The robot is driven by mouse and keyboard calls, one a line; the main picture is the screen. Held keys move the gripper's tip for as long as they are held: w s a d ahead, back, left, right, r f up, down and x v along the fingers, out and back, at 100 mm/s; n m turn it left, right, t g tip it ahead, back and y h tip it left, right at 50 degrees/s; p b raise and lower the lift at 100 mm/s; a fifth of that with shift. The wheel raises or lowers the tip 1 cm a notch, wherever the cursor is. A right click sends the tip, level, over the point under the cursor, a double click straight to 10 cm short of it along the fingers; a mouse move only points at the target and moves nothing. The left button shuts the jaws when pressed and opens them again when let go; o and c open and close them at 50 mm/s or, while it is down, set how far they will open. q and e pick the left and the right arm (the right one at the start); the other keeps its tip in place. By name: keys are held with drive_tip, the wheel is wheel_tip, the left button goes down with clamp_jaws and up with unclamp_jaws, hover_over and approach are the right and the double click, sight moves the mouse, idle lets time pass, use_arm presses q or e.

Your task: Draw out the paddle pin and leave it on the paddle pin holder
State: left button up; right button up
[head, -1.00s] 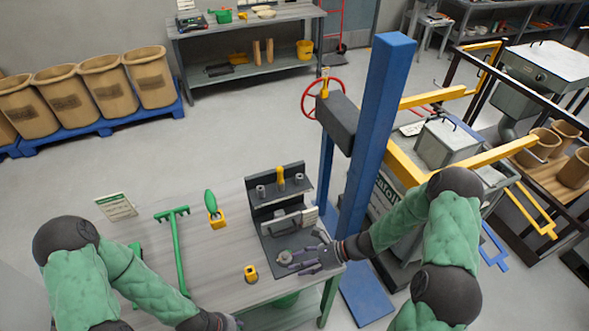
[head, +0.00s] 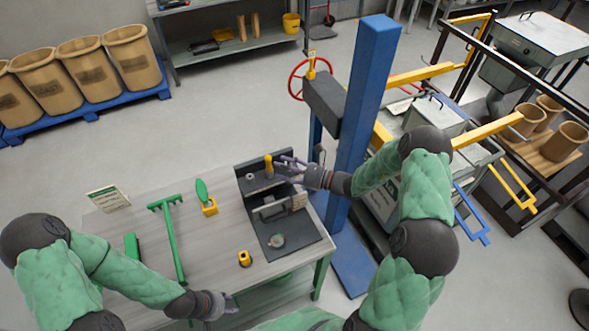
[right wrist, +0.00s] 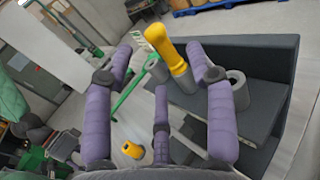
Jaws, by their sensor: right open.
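The yellow-handled pin (head: 268,165), which I take as the paddle pin, stands upright in the dark fixture (head: 242,177) on the table. My right gripper (head: 281,164) is open beside its handle, to the right in the head view. In the right wrist view the yellow handle (right wrist: 175,60) lies between the spread purple fingers (right wrist: 165,80), not visibly gripped. A small yellow block (head: 244,259) with a dark opening stands at the table's front; which thing is the pin holder, I cannot tell. My left gripper (head: 222,303) is low at the front edge, its opening unclear.
Grey cylinders (right wrist: 237,90) stand on the fixture close to the fingers. A blue post (head: 365,110) rises right of the table, near my right arm. A green rake (head: 175,240) and a green-handled tool (head: 201,190) in a yellow block lie left. Bare table separates them.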

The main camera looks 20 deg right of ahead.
sight(270, 163)
drive_tip(key=shift+x, duration=2.9)
clamp_jaws()
